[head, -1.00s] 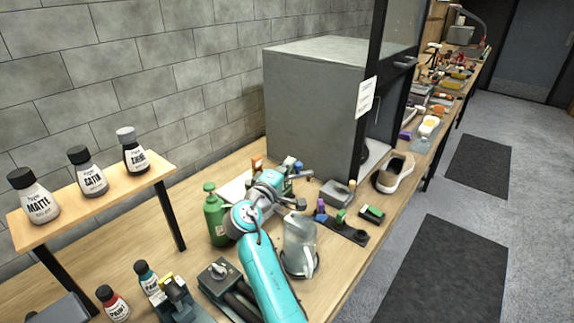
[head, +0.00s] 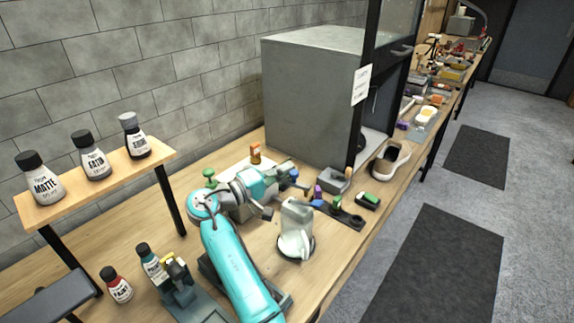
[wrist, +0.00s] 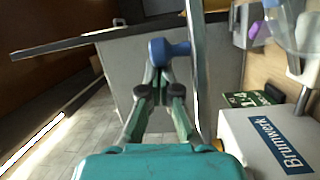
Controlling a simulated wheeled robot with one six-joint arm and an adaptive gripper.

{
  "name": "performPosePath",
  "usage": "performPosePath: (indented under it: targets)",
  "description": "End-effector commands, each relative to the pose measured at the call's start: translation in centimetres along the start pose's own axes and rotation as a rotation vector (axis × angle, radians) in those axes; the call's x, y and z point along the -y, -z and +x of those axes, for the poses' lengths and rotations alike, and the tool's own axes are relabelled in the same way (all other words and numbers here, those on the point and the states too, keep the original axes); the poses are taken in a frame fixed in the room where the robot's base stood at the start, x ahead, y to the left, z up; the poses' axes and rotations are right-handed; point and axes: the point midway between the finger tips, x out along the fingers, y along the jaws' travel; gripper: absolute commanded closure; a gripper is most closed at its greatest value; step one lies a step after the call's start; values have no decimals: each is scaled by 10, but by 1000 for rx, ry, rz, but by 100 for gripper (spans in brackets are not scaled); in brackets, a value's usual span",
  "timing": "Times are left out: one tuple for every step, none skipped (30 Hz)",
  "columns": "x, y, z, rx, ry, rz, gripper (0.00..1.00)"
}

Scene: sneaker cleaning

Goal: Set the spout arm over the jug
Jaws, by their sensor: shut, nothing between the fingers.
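The clear jug (head: 297,222) stands upright on a dark round base on the bench, near the front edge. A grey metal bar (wrist: 198,75), which looks like the spout arm, runs beside the fingers. Whether the spout is over the jug is unclear.
A white Brunwerk box (wrist: 270,145) is close at the right of the wrist view. A grey cabinet (head: 310,100) stands behind. Paint bottles stand left.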

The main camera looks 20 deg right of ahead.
Motion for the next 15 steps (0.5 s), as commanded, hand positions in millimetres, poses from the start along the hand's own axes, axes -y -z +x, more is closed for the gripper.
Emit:
performPosePath:
  targets:
    - [0, -2, -4, -1, 0, 0, 100]
    - [0, -4, -6, 0, 0, 0, 100]
    - [-1, -5, -8, 0, 0, 0, 100]
    - [-1, -6, -10, 0, 0, -1, 100]
    - [-1, -6, -12, 0, 0, -1, 100]
    - [-2, -7, -14, 0, 0, -1, 100]
    - [-2, -8, -16, -1, 0, -1, 100]
    - [-2, -8, -17, -1, 0, 0, 100]
    - [-2, -9, -19, -1, 0, 0, 100]
    - [-3, -9, -20, -1, 0, 0, 100]
    - [-3, -10, -21, -1, 0, 0, 100]
    - [-3, -10, -22, -1, 0, 0, 100]
    - [-3, -10, -22, -1, 0, 0, 100]
    - [-3, -11, -23, -1, 0, 0, 100]
    - [-3, -11, -24, -1, 0, -1, 100]
